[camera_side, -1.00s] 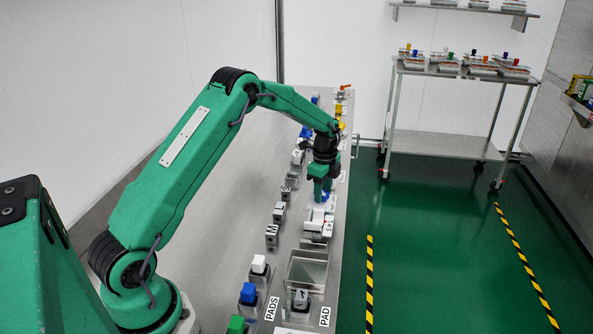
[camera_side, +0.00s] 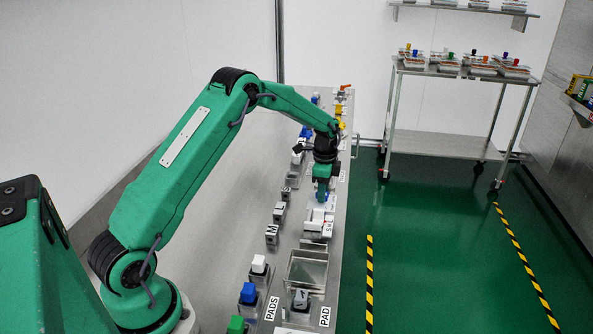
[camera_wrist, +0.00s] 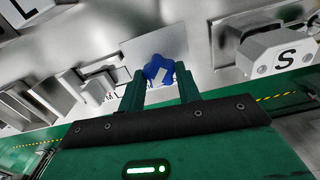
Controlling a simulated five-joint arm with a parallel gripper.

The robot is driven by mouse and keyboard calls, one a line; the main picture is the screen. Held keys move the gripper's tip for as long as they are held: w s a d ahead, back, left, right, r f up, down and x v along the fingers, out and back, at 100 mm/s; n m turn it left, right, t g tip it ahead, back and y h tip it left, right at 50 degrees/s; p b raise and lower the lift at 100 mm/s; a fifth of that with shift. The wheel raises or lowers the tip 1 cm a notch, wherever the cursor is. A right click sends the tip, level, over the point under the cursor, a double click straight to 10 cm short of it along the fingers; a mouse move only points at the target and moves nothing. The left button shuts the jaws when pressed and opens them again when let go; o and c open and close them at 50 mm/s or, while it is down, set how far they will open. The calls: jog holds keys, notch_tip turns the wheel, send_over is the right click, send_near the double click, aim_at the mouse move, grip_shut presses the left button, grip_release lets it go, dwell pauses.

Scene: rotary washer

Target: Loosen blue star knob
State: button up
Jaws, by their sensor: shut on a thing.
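The blue star knob (camera_wrist: 158,69) sits between the two green fingers of my gripper (camera_wrist: 160,90) in the wrist view. It has a pale mark on its face and stands against a light metal plate (camera_wrist: 196,48). My gripper (camera_side: 322,194) points down over the bench in the side view, shut on the knob. Only a little blue (camera_side: 323,196) shows there, since the fingers cover most of the knob.
A white and grey block marked S (camera_wrist: 275,52) stands right of the knob in the wrist view. A cart (camera_side: 448,146) stands well away.

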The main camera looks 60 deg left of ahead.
jog(key=n, duration=0.4)
jog(key=shift+n, duration=0.3)
jog(key=n, duration=0.4)
jog(key=shift+n, duration=0.3)
jog(key=n, duration=0.4)
jog(key=shift+n, duration=0.3)
jog(key=n, duration=0.5)
jog(key=shift+a, duration=0.1)
jog(key=o, duration=1)
jog(key=shift+c, duration=0.2)
jog(key=shift+r, duration=0.15)
